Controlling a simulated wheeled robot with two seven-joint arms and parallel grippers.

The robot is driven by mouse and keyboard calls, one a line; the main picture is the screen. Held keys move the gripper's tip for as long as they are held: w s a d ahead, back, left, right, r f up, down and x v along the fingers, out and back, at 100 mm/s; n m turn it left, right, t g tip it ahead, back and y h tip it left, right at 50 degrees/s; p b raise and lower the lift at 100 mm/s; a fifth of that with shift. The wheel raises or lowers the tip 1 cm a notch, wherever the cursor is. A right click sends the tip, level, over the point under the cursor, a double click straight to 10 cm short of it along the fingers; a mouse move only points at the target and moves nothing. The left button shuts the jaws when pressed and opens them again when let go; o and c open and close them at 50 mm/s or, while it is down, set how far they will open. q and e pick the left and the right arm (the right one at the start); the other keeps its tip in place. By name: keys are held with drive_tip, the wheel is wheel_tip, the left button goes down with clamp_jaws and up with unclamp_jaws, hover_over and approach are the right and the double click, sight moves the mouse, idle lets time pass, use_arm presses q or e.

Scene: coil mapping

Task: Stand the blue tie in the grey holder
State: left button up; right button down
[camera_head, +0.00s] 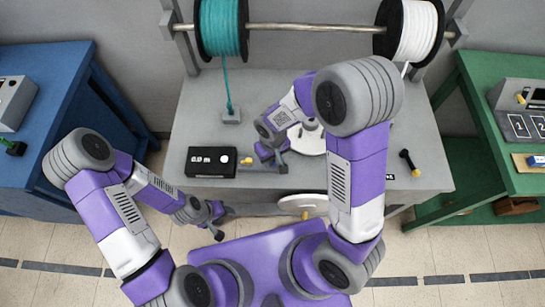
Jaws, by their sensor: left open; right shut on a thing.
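I cannot make out the blue tie. My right gripper (270,157) is over the middle of the grey table, low near its top and just right of a black box with a small display. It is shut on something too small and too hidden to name. A small grey block (231,117) stands on the table left of it, with the teal line coming down into it; I cannot tell whether this is the grey holder. My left gripper (219,219) is open and empty near the table's front edge, left of centre.
The grey table (205,95) has a rod with a teal spool (221,28) and a white spool (408,30) behind it. The black box (211,162) and a black tool (409,162) lie on top. A blue table (45,75) stands left, a green one (475,95) right.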

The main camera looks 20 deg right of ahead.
drive_tip(key=shift+f, duration=0.1)
drive_tip(key=c, duration=1)
unclamp_jaws()
drive_tip(key=shift+c, duration=0.2)
wheel_tip(320, 180, up, 8)
drive_tip(key=shift+f+p, duration=0.15)
drive_tip(key=shift+p, duration=0.8)
